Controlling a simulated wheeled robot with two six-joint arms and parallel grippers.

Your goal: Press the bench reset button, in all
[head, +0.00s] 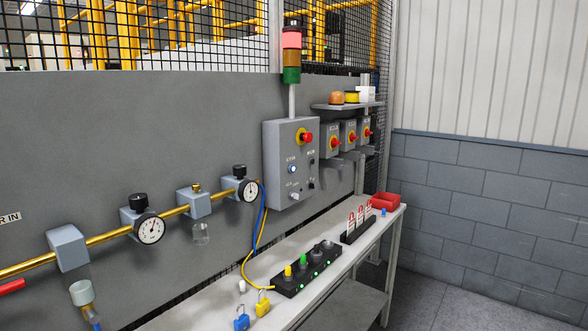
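A grey control box (291,163) is fixed to the grey wall panel above the bench. It carries a red emergency-stop mushroom button (307,137) on a yellow surround, a blue-lit round button (292,169) below it on the left, and smaller dark and pale controls lower down. The small labels are too blurred to read, so I cannot tell for certain which control is the reset button. A stack light (291,55) stands above the box with its red top section bright. Neither of my grippers is in view.
The bench (345,262) holds a black connector block (308,270), blue and yellow padlocks (262,304), a tag rack (357,228) and a red bin (385,203). A brass pipe (107,245) with gauges (150,229) runs left of the box. Floor at lower right is clear.

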